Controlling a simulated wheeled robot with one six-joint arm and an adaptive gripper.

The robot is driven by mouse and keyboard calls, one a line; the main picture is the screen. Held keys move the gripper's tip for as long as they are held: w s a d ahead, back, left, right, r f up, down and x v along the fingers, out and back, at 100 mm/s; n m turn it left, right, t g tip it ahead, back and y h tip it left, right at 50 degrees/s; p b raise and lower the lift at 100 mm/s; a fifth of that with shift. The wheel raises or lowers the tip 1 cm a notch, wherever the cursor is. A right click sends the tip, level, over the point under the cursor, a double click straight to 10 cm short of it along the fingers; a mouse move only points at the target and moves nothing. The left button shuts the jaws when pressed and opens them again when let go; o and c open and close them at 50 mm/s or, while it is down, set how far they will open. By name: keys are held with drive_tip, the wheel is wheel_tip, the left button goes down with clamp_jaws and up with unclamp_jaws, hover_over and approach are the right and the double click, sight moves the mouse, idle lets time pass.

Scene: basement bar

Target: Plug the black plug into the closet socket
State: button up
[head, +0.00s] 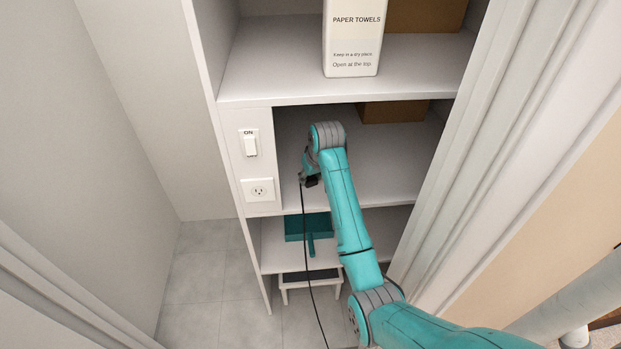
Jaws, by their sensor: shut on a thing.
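The closet socket (259,190) is a white wall plate on the narrow panel at the left of the shelves, below a light switch. My gripper (305,179) is in front of the shelf opening, to the right of the socket and apart from it in the picture. It is shut on the black plug, which is small and mostly hidden by the fingers. The plug's black cord (305,240) hangs from the gripper down past the lower shelves.
The switch (250,144) is marked ON. A teal dustpan-like item (308,227) lies on a low shelf above a small white stool (308,278). White folded door panels (470,140) stand close at the right.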

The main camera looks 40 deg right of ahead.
sight(311, 178)
drive_tip(key=shift+r, duration=0.65)
wheel_tip(311, 178, up, 2)
drive_tip(key=s+a, duration=0.4)
drive_tip(key=s, duration=1.3)
drive_tip(key=shift+s+a, duration=0.15)
drive_tip(key=shift+s, duration=0.1)
